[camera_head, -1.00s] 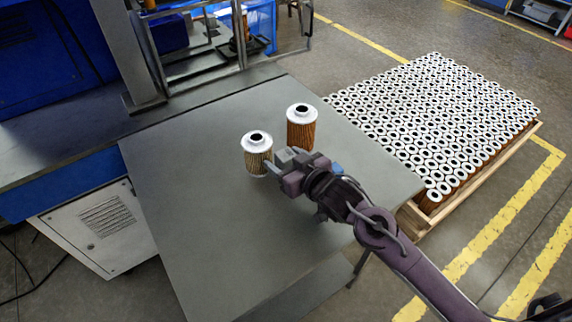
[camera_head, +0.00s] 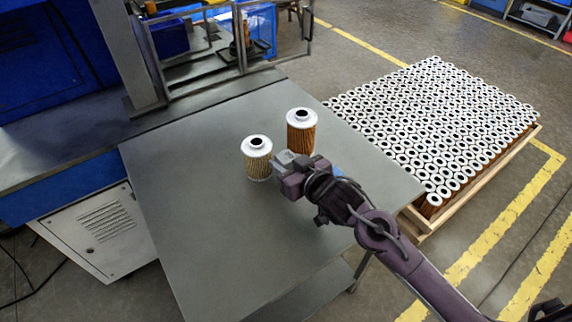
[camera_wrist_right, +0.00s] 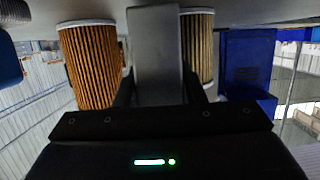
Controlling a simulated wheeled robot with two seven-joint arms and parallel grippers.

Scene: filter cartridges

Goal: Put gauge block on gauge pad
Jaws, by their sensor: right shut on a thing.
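The gauge block, a plain grey bar (camera_wrist_right: 155,50), stands between the two fingers of my right gripper (camera_wrist_right: 158,88) in the right wrist view. In the head view my right gripper (camera_head: 284,161) is shut on it above the grey table, just right of the pale filter cartridge and in front of the orange-brown one. The block shows there only as a small grey piece. A small blue patch (camera_head: 338,171) shows behind my right wrist, mostly hidden; I cannot tell whether it is the gauge pad. My left gripper is not in view.
A pale pleated cartridge (camera_head: 257,160) and an orange-brown one (camera_head: 301,135) stand upright on the grey table (camera_head: 200,220), close to my gripper. The table's left and front are clear. A pallet (camera_head: 430,225) full of cartridges stands at the right.

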